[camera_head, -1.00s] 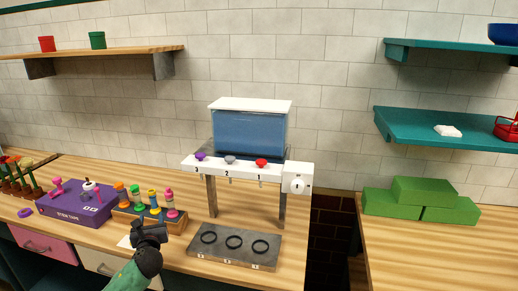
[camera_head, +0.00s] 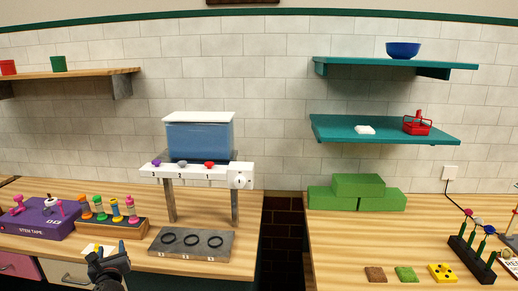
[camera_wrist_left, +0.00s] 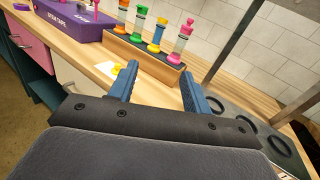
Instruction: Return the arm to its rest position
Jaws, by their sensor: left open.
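My left gripper (camera_head: 108,265) is low at the front edge of the left counter in the head view, below the wooden rack. In the left wrist view its two blue fingers (camera_wrist_left: 161,85) are apart with nothing between them. Ahead of them stands the wooden rack (camera_wrist_left: 130,45) with several coloured tubes. A white card with a yellow spot (camera_wrist_left: 115,69) lies on the counter beside the left finger. My right gripper is not in view.
The purple stem tape box (camera_head: 42,220) is left of the rack. A grey plate with three black rings (camera_head: 192,254) lies under the water tank dispenser (camera_head: 198,140). A gap separates the left counter from the right counter (camera_head: 330,235), which holds green blocks (camera_head: 358,187).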

